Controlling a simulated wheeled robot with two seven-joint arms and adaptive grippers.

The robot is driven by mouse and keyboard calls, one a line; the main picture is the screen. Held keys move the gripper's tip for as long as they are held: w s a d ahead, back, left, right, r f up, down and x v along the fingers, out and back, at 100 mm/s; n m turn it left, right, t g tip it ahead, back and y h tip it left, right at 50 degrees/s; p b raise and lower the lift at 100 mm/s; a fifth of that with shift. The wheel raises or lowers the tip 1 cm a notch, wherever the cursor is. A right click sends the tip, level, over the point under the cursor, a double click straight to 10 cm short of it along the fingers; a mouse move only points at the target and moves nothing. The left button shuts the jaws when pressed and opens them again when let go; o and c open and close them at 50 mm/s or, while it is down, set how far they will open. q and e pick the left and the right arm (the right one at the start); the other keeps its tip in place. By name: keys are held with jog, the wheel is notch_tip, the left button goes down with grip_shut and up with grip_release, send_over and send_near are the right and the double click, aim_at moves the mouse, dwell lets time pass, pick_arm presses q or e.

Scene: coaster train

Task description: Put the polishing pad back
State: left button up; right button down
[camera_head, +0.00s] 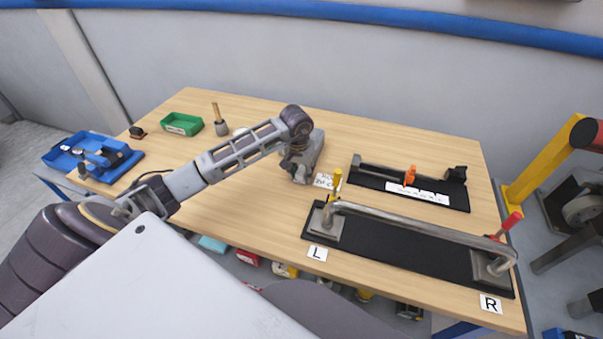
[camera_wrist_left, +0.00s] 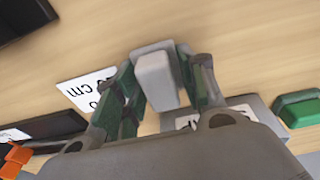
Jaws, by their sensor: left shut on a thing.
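My left gripper (camera_wrist_left: 160,100) is shut on a pale grey block (camera_wrist_left: 155,78), which seems to be the polishing pad. The block sits between the two fingertips, over the wooden tabletop; I cannot tell whether it touches the table. In the head view my left arm reaches across to the table's middle, and the gripper (camera_head: 296,160) points down beside a grey box-like thing (camera_head: 312,158). The block is hidden there. A grey surface with a partly covered label (camera_wrist_left: 225,108) lies beside the gripper in the wrist view. My right gripper is not in view.
A white "cm" label (camera_head: 327,181) lies close to the gripper. Right of it are a black fixture with an orange clamp (camera_head: 410,175) and a long metal handle (camera_head: 420,222) on a black board. A green tray (camera_head: 182,124) and a blue tray (camera_head: 75,150) stand left.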

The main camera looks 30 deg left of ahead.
pick_arm(q)
jog(key=shift+s+d+f, duration=0.15)
jog(key=shift+s+f, duration=0.15)
jog(key=shift+f, duration=0.4)
jog(key=o, duration=0.8)
jog(key=shift+o, duration=0.9)
jog(key=shift+w+f, duration=0.15)
jog(key=shift+r, duration=0.35)
